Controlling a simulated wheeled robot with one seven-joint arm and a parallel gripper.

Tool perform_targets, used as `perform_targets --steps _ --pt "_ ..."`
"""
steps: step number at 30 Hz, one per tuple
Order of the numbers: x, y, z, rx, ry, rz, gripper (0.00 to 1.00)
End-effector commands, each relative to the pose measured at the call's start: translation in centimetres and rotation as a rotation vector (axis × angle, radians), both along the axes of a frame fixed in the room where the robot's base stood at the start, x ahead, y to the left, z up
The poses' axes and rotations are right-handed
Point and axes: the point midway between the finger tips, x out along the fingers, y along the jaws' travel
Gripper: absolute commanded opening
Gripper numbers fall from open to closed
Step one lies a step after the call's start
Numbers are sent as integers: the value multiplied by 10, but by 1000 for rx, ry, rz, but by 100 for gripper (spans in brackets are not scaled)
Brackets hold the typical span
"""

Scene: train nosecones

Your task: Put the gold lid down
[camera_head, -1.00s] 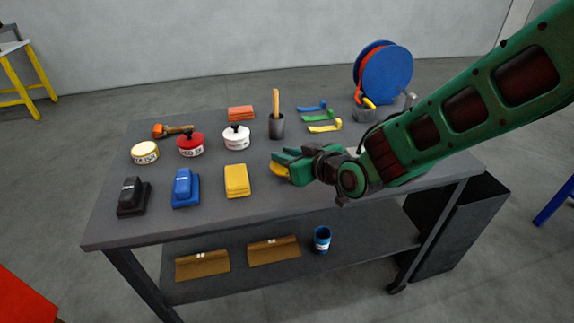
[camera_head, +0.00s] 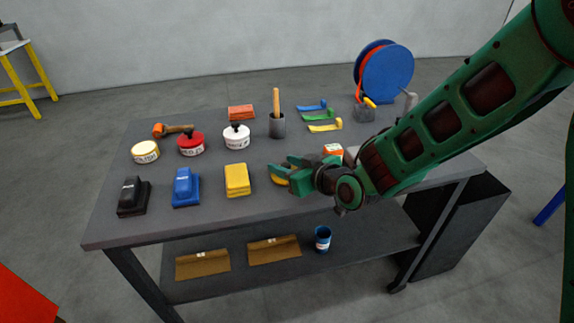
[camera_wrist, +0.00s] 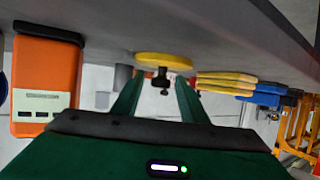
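The gold lid (camera_head: 279,180) is a yellow disc at the middle of the grey table, partly hidden by my gripper (camera_head: 289,170) in the head view. In the wrist view, which is upside down, the lid (camera_wrist: 163,61) lies flat at the table surface, with its black knob (camera_wrist: 162,79) pointing away from the table. My gripper's fingers (camera_wrist: 159,90) stand apart on either side of the knob, with gaps showing between them and it. The gripper appears open around the knob.
A yellow block (camera_head: 237,180) stands left of the lid, then a blue one (camera_head: 186,187) and a black one (camera_head: 132,196). An orange box (camera_wrist: 47,85) is close beside my gripper. White (camera_head: 236,138), red (camera_head: 190,145) and cream (camera_head: 145,153) round tins are behind. Bare table lies in front.

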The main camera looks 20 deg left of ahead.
Motion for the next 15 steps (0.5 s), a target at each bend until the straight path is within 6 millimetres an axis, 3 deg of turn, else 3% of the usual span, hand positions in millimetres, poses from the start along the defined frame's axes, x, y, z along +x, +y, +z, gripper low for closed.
perform_targets --steps 5,15 --pt "-7 -12 8 2 -1 -1 39" --pt "-43 -61 33 3 -2 -2 39"
